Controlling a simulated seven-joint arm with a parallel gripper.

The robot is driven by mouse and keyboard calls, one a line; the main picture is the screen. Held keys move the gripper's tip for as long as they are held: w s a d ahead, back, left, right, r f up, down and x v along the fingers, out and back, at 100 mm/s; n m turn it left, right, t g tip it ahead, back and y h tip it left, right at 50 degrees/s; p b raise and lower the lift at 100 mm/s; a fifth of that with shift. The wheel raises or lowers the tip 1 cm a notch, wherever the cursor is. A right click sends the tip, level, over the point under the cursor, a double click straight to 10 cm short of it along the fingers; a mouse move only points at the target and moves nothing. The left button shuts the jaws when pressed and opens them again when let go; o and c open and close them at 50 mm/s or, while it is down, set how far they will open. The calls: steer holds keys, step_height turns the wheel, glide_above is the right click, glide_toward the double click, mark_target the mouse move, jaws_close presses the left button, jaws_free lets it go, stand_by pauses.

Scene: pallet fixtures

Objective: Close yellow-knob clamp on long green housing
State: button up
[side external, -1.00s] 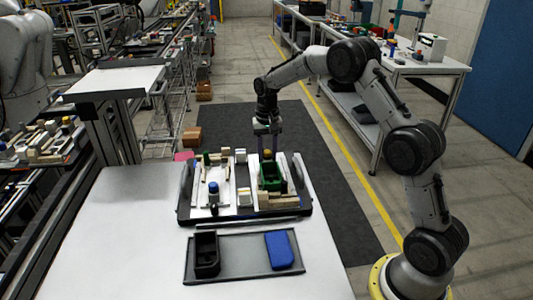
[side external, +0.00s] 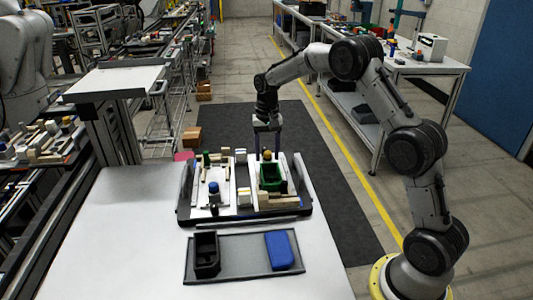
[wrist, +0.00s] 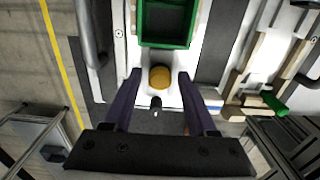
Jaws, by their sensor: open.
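The yellow knob (wrist: 160,77) of the clamp sits just beyond the short end of the green housing (wrist: 166,22). In the side view the yellow knob (side external: 267,155) is at the far end of the green housing (side external: 270,176), which rests in the right part of the pallet (side external: 245,213). My gripper (wrist: 160,80) is open, with its two dark fingers apart on either side of the knob. The side view shows my gripper (side external: 267,151) pointing down over the knob. I cannot tell whether the fingers touch the knob. A small black part with a light tip (wrist: 156,103) lies between the fingers.
A blue-knob clamp (side external: 213,187) stands on the pallet's left part. A green-tipped clamp (wrist: 272,102) lies right of my fingers. The white table is clear at left.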

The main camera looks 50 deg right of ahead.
steer(key=shift+r, duration=3.55)
steer(key=shift+a+r, duration=0.15)
steer(key=s+a+r+n+t, duration=0.1)
steer(key=s+a+r, duration=0.25)
steer(key=r, duration=0.35)
steer(key=s+a+r+n+t, duration=0.1)
steer(key=s+a+r+t, duration=0.2)
steer(key=r, duration=0.4)
steer(key=s+a+r+n, duration=0.1)
steer(key=s+a+r, duration=0.1)
steer(key=s, duration=0.5)
steer(key=s+a+r+n, duration=0.1)
steer(key=s+a, duration=0.2)
steer(key=s, duration=0.3)
steer(key=s+a+f+n+t, duration=0.1)
steer(key=s+f+n, duration=0.4)
steer(key=s+f, duration=0.4)
steer(key=s, duration=0.4)
steer(key=shift+a+f+t, duration=0.3)
steer(key=shift+a+f, duration=0.1)
